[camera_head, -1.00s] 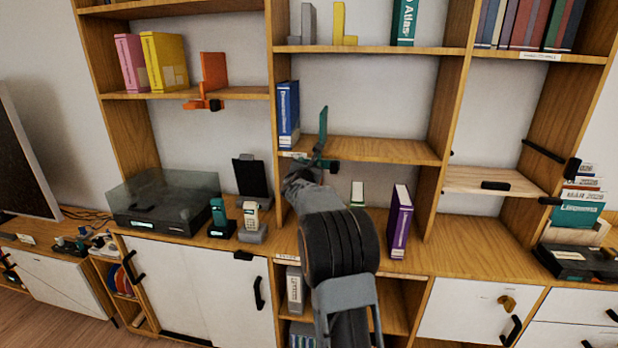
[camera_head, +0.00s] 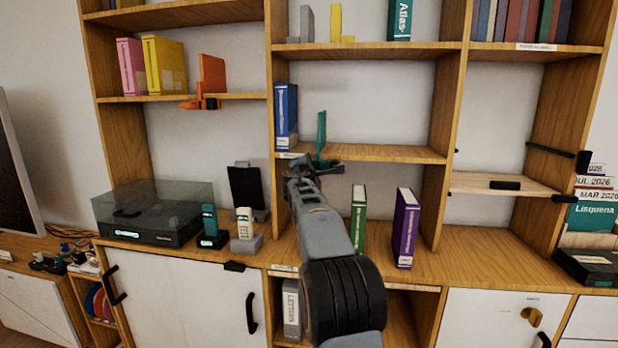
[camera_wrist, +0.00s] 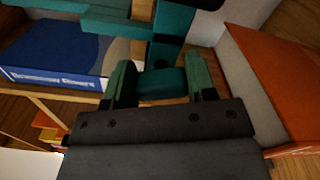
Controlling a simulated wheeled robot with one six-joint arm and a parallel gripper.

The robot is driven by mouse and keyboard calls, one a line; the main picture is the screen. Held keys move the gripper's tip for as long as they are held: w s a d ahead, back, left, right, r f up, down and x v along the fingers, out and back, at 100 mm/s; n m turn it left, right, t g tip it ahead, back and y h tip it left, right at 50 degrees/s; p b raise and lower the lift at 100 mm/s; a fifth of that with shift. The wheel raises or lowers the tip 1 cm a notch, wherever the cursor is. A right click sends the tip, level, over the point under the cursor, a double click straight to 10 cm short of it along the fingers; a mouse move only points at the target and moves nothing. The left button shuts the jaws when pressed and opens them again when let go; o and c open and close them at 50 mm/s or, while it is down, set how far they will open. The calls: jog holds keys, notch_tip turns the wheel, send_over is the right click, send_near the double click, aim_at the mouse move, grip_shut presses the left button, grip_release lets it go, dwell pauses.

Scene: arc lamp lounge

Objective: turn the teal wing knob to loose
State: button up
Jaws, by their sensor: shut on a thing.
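The teal wing knob (camera_wrist: 162,84) shows in the wrist view between the two green-padded fingers of my gripper (camera_wrist: 160,82), which is shut on it. It belongs to a teal bookend (camera_head: 321,133) clamped at the front edge of the middle shelf (camera_head: 390,153). In the wrist view the teal bracket (camera_wrist: 172,20) rises just beyond the knob. In the head view my gripper (camera_head: 303,168) is at the shelf edge just below the bookend, and it hides the knob. I cannot read the knob's angle or any loose mark.
A blue binder (camera_head: 286,115) stands left of the bookend; it also shows in the wrist view (camera_wrist: 55,50). Green (camera_head: 358,215) and purple (camera_head: 404,228) books stand below, right of my arm. An orange bookend (camera_head: 212,80) clamps the left shelf. The middle shelf's right part is clear.

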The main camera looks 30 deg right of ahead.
jog(key=shift+f+m+b, duration=0.2)
jog(key=shift+m+b, duration=1.25)
jog(key=shift+m, duration=0.65)
jog(key=o, duration=0.9)
jog(key=shift+o, duration=0.2)
jog(key=shift+s+a+b, duration=0.35)
jog(key=shift+s+b, duration=0.05)
jog(key=shift+b, duration=0.05)
jog(key=b+v, duration=0.3)
jog(key=v, duration=0.9)
jog(key=shift+s+a, duration=0.2)
jog(key=shift+s, duration=0.15)
jog(key=shift+r, duration=0.1)
